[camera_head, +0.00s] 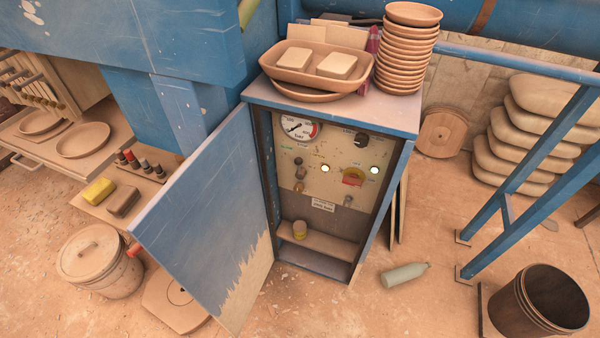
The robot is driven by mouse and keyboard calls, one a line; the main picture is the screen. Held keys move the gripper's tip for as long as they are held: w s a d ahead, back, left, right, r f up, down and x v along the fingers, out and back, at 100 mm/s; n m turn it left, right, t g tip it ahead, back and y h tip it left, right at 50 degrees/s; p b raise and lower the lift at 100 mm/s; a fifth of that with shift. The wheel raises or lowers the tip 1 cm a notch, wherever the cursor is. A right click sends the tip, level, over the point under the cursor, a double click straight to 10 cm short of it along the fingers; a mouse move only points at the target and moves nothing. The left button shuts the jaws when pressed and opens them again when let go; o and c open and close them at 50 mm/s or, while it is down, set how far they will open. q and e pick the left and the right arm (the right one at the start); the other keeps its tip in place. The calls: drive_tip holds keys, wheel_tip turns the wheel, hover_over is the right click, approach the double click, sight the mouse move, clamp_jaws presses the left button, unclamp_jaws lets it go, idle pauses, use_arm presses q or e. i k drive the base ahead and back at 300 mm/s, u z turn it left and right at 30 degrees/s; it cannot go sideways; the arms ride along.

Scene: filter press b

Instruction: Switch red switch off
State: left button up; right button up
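A red rotary switch (353,177) sits on the right half of the control panel (318,157), inside an open blue cabinet (409,122). A lit white lamp (374,170) is just right of the switch, and another lit lamp (325,168) is to its left. A round gauge (297,127) and a black knob (361,140) are above. The switch seems turned at a slant; its exact setting is too small to read. Neither of my grippers shows in the head view.
The cabinet door (205,222) stands swung open to the left. Stacked clay bowls (408,50) and a tray (317,70) stand on top. A blue railing (530,150) is at right. A bottle (405,274) lies on the floor, near a dark bucket (540,300).

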sight(352, 179)
drive_tip(key=k, duration=0.5)
drive_tip(key=u, duration=1.25)
drive_tip(key=i, duration=0.6)
drive_tip(key=z, duration=0.7)
